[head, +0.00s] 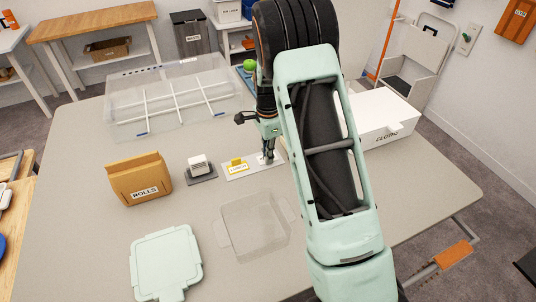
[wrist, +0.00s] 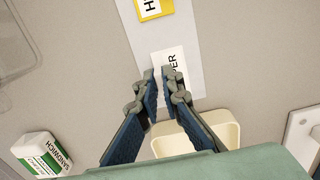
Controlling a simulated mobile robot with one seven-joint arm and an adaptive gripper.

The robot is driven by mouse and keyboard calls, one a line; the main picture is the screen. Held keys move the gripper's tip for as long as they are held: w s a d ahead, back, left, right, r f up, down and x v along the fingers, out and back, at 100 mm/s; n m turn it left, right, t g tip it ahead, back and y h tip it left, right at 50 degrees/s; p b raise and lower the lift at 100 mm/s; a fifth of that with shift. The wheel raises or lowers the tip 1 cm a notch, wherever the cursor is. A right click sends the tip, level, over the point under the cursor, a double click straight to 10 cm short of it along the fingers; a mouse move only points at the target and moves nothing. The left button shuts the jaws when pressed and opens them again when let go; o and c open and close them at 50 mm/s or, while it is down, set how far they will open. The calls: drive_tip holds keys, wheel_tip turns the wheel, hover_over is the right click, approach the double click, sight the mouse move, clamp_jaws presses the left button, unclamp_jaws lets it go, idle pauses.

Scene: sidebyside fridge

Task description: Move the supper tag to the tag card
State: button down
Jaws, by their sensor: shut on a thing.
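The tag card (head: 253,170) is a pale strip lying on the table, and it also shows in the wrist view (wrist: 194,75). A yellow tag (head: 237,166) with a white label sits at its left end in the head view. My gripper (wrist: 164,72) is shut on the supper tag (wrist: 161,58), a white tag whose visible letters end in "PER". The supper tag is over the end of the card away from the yellow tag. The fingers hide part of it. I cannot tell whether it touches the card.
A ROLLS box (head: 140,180), a small white block (head: 198,163) on a grey base, a clear lid (head: 255,224) and a mint lid (head: 166,262) stand nearby. A cream container (wrist: 220,128) and a SANDWICH box (wrist: 42,153) are near my gripper. A white box (head: 380,118) is to the right.

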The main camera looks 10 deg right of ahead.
drive_tip(key=c, duration=2)
unclamp_jaws()
drive_tip(key=shift+f, duration=0.1)
wheel_tip(320, 180, up, 12)
drive_tip(key=shift+r, duration=0.1)
